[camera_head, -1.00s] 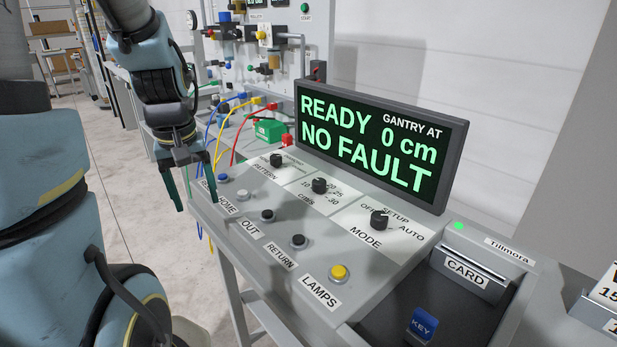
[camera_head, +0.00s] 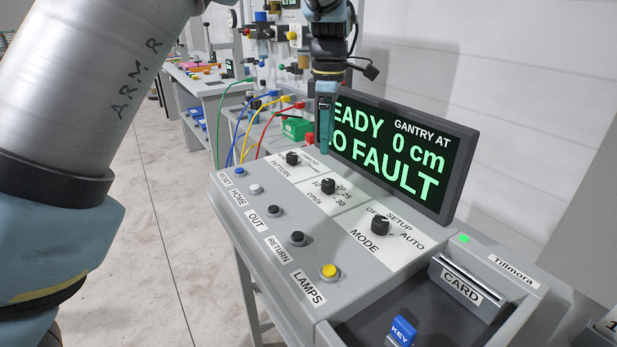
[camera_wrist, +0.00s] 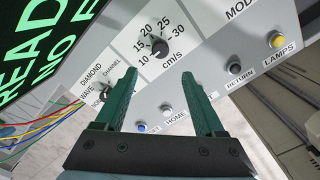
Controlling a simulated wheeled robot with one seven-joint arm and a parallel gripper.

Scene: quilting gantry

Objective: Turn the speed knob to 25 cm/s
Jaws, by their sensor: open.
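The speed knob (camera_head: 328,186) is a small black knob on the grey sloped panel, marked cm/s. In the wrist view the same knob (camera_wrist: 159,47) has 10, 15, 20, 25 and 30 printed around it; I cannot surely tell which number its pointer marks. My gripper (camera_head: 325,130) is above the back of the panel, in front of the display's left end, with green fingers pointing down. In the wrist view my gripper (camera_wrist: 158,82) is open and empty, and the knob shows beyond the gap between the fingertips, apart from them.
The pattern knob (camera_head: 292,158) and mode knob (camera_head: 380,225) flank the speed knob. A row of buttons, including yellow lamps (camera_head: 329,271), lines the front. The display (camera_head: 400,150) stands close behind the gripper. A card slot (camera_head: 462,285) and blue key (camera_head: 402,331) are at right.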

